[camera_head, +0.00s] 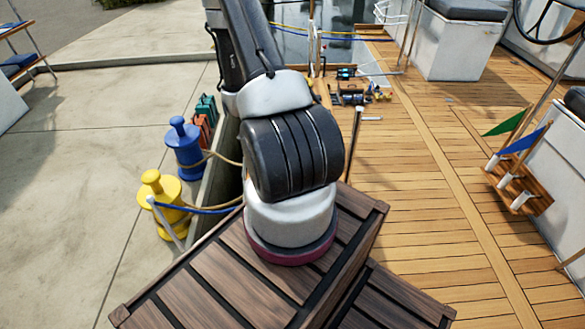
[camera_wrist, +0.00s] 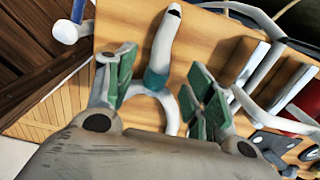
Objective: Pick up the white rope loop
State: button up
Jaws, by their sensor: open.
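The white rope loop (camera_wrist: 163,45) shows in the wrist view against a light wooden board (camera_wrist: 125,30). A teal band (camera_wrist: 155,82) wraps its narrow part, and the white strand curves on below the band. My gripper (camera_wrist: 161,64) is open, with one green-padded finger on each side of the rope near the band. Gaps show between the rope and both pads; I see no contact. The lower part of the loop is partly hidden by my gripper's body. I cannot make out the loop or my gripper in the head view.
In the head view, a rack with green and blue flags (camera_head: 520,180) stands at right, several small items (camera_head: 350,92) lie on the deck, and the middle deck (camera_head: 415,190) is clear.

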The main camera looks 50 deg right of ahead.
jog(key=shift+s+d+f, duration=0.1)
jog(key=shift+s+f, duration=0.3)
jog(key=shift+f, duration=1.05)
jog(key=shift+w, duration=0.1)
jog(key=shift+a, duration=0.2)
grip_shut()
jog(key=shift+r, duration=0.1)
